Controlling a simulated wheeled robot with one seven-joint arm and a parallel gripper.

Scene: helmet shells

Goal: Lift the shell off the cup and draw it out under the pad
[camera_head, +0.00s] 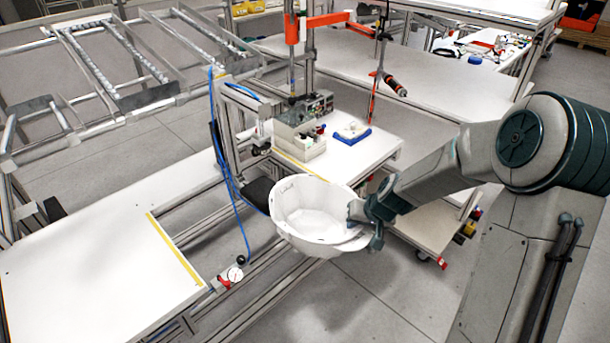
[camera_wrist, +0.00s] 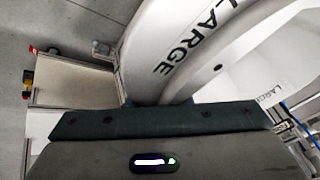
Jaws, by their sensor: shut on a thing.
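The white helmet shell (camera_head: 300,232) is open side up, like a bowl, in the middle of the head view. My gripper (camera_head: 366,222) is shut on its right rim. The shell also fills the upper part of the wrist view (camera_wrist: 180,50), with "LARGE" printed on it; my gripper's dark body (camera_wrist: 160,122) lies across the lower part there, and the fingertips are hidden. A black pad (camera_head: 258,194) shows just left of the shell's far rim, by the metal frame. The cup is not visible. I cannot tell whether the shell touches anything below.
A white table (camera_head: 80,265) with a yellow edge strip is at the left. A blue hose (camera_head: 228,180) and gauge (camera_head: 235,274) are left. Open floor is below right.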

